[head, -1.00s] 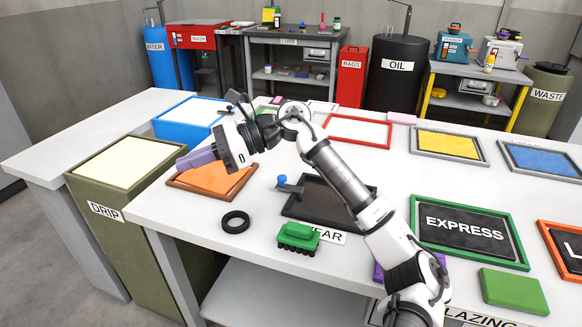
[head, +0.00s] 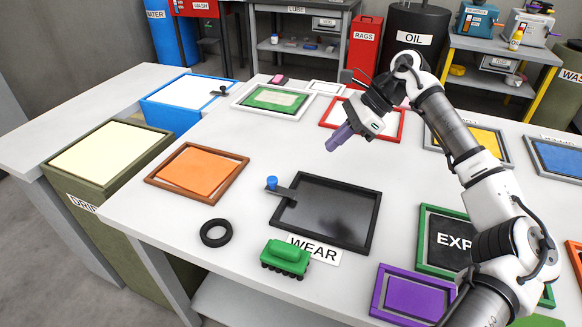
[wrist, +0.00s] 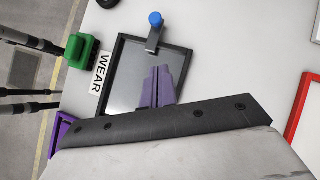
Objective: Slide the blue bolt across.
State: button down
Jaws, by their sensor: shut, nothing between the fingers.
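The blue bolt (head: 272,182) is a small blue knob on a dark grey bar (head: 283,191) at the left edge of the black-framed WEAR tray (head: 333,240). In the wrist view the blue knob (wrist: 155,19) is at the top, with its bar overlapping the tray frame. My gripper (head: 333,146) has purple fingers and is above the table, behind and to the right of the bolt, apart from it. In the wrist view the fingers (wrist: 158,72) are together and empty, seen over the WEAR tray.
A black ring (head: 216,232) and a green brush-like block (head: 286,258) lie in front of the tray. An orange tray (head: 197,171) lies to the left and a purple frame (head: 408,294) at the front right. The table surface around the bolt is clear.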

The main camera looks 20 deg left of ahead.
jog(key=p, duration=0.2)
send_near(289, 189)
jog(key=shift+s+a+f, duration=0.1)
jog(key=shift+a+f, duration=0.25)
jog(key=shift+a, duration=0.2)
jog(key=shift+s+a+f, duration=0.1)
jog(key=shift+a+f, duration=0.3)
jog(key=shift+a, duration=0.2)
jog(key=a, duration=0.1)
jog(key=a+p, duration=0.1)
jog(key=s+a+f, duration=0.1)
jog(key=shift+s, duration=0.1)
jog(key=shift+s+a+f, duration=0.15)
jog(key=shift+s+a, duration=0.05)
jog(key=shift+a, duration=0.2)
jog(key=shift+a, duration=0.25)
jog(key=a+b, duration=0.1)
jog(key=a, duration=0.2)
jog(key=shift+w+a, duration=0.1)
jog(key=shift+a, duration=0.15)
jog(key=shift+d, duration=0.1)
